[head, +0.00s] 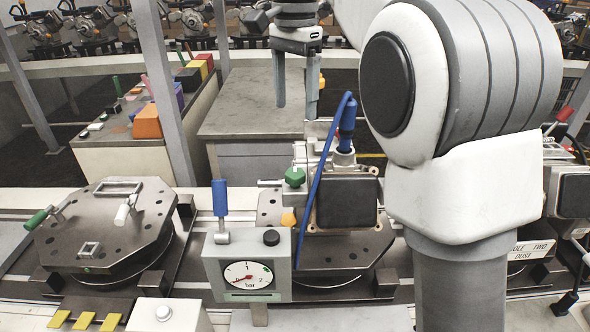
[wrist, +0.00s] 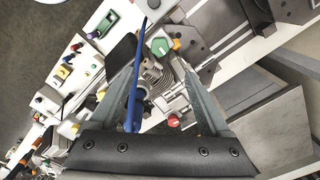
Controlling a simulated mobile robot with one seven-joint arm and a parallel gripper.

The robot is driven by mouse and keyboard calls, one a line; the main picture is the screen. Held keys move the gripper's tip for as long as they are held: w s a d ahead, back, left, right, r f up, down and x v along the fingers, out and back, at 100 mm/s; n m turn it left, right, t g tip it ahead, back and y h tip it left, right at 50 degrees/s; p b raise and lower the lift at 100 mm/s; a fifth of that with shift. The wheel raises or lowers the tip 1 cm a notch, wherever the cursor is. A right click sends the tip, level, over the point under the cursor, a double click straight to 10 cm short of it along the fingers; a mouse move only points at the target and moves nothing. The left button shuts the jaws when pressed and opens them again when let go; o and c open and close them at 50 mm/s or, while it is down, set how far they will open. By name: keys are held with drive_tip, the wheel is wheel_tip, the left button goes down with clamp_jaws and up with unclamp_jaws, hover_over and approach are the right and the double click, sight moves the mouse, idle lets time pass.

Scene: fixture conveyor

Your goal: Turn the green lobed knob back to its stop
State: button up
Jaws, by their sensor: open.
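The green lobed knob (head: 295,177) sits on the left side of the clamped fixture assembly in the middle of the head view. In the wrist view a small green knob (wrist: 177,44), with orange beside it, shows near the fingertips; it looks like the same one. My gripper (head: 297,108) is open, with its fingers pointing down well above the knob and touching nothing that I can see. In the wrist view my gripper (wrist: 162,55) has its fingers spread, with nothing held between them. The knob's turn angle and its stop are too small to make out.
A blue hose (head: 320,165) arcs up beside the knob to a blue-capped fitting (head: 347,118). A dial gauge box (head: 247,270) with a blue handle stands in front. An octagonal plate (head: 104,222) lies left. A red knob (wrist: 173,121) shows in the wrist view.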

sight(295, 172)
wheel_tip(295, 172, down, 16)
drive_tip(key=shift+r+b, duration=0.1)
drive_tip(key=shift+b, duration=0.9)
clamp_jaws()
